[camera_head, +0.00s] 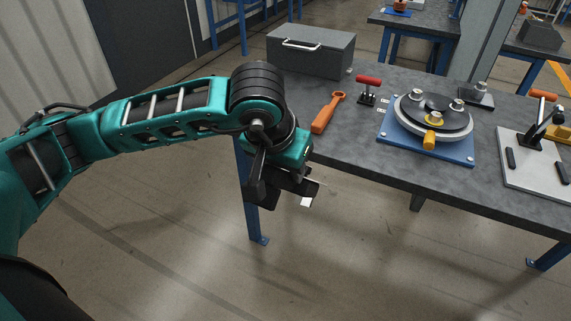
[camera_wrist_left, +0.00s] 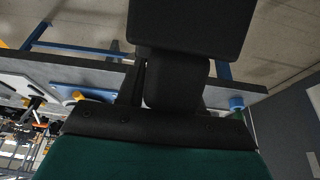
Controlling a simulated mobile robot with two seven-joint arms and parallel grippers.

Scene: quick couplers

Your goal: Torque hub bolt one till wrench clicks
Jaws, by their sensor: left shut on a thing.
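The hub (camera_head: 433,104) is a round grey and dark disc on a blue base plate (camera_head: 456,156). Several bolts stand up from it. One bolt (camera_head: 434,118) at the front has a yellow ring around it, and an orange cylinder (camera_head: 429,141) sits just in front. An orange wrench (camera_head: 328,112) lies on the table, left of the hub. My left gripper (camera_head: 306,192) hangs past the table's front left edge, well apart from wrench and hub. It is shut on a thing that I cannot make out. My right gripper is not in view.
A grey toolbox (camera_head: 311,52) stands at the table's back left. A red-handled tool (camera_head: 368,88) stands between wrench and hub. A pale plate (camera_head: 530,166) with a dark clamp lies at the right. The grey table (camera_head: 390,184) is bare along its front.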

